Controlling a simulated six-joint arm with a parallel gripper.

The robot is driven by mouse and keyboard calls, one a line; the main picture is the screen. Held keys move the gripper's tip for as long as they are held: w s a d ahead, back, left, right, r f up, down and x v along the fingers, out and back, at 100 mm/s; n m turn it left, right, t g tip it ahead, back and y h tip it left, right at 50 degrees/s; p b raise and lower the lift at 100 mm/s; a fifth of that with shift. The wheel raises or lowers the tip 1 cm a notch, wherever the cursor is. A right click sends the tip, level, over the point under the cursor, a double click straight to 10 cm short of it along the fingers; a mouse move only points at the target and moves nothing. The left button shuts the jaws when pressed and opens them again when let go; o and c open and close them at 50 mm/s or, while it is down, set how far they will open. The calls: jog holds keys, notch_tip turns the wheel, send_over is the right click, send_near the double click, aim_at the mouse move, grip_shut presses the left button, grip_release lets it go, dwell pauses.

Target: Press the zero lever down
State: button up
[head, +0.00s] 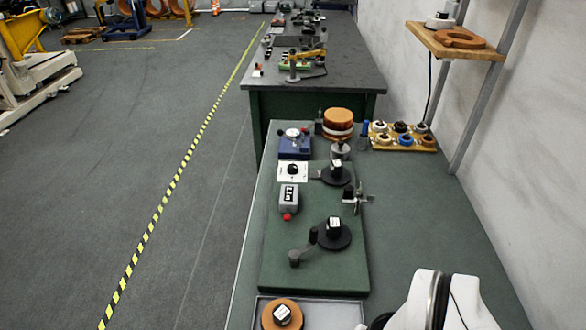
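A grey counter box (289,196) with a dark display sits on the green base plate (278,265). A small red knob (287,216) sticks out at its near end and looks like the tip of the zero lever; the lever itself is too small to make out. Part of my white arm shows at the bottom right, well apart from the counter. My gripper is not in view, so I cannot tell its state.
Right of the counter are a black spool (335,174) and a metal winged part (357,198). A crank handle (302,248) and another black spool (332,234) stand nearer. A dial plate (292,171) and blue box (294,146) lie beyond. A tray (345,314) is in front.

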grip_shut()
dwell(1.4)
